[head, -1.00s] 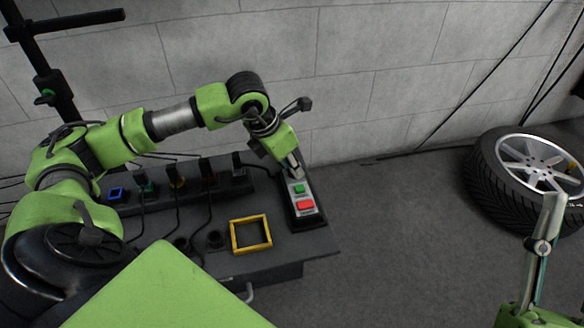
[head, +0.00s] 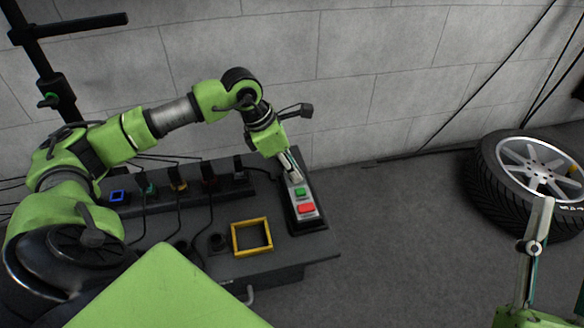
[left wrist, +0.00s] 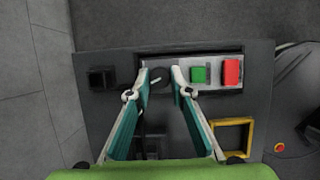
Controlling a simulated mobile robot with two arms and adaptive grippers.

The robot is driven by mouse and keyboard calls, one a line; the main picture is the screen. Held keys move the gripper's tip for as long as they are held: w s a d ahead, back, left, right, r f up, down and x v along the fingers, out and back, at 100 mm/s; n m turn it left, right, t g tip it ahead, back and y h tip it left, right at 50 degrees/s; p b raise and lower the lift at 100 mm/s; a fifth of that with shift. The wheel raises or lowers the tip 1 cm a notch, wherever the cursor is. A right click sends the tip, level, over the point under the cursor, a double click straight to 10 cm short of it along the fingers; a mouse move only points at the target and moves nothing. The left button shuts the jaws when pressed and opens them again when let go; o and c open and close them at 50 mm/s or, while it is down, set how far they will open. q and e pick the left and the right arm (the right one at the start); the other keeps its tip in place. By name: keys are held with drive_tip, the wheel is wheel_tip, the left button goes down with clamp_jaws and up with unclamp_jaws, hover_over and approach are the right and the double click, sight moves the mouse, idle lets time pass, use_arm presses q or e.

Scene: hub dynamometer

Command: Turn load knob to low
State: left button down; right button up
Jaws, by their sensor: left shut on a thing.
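The control box (head: 294,212) stands at the right end of the dark bench, with a green button (head: 300,191) and a red button (head: 306,208). In the left wrist view, a dark round knob (left wrist: 160,76) sits beside the green button (left wrist: 198,75). My left gripper (head: 294,176) points down at the box's far end. Its fingertips (left wrist: 161,70) are shut on the knob from both sides. In the head view the fingers hide the knob, and its pointer setting cannot be read. My right gripper (head: 541,225) shows at the lower right, away from the bench; its opening is unclear.
A yellow square frame (head: 234,240) lies on the bench near the box. A row of connectors with cables (head: 177,182) runs along the back. A wheel with tyre (head: 484,172) lies on the floor at right. The grey floor between is clear.

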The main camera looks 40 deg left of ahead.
use_arm(q)
drive_tip(key=c, duration=1.8)
unclamp_jaws()
drive_tip(key=shift+a+r, duration=0.1)
drive_tip(key=shift+r, duration=0.05)
drive_tip(key=v, duration=1.1)
drive_tip(key=shift+s+a+r, duration=0.1)
drive_tip(key=shift+s+r, duration=0.05)
drive_tip(key=shift+r, duration=0.15)
drive_tip(key=shift+s+f, duration=0.1)
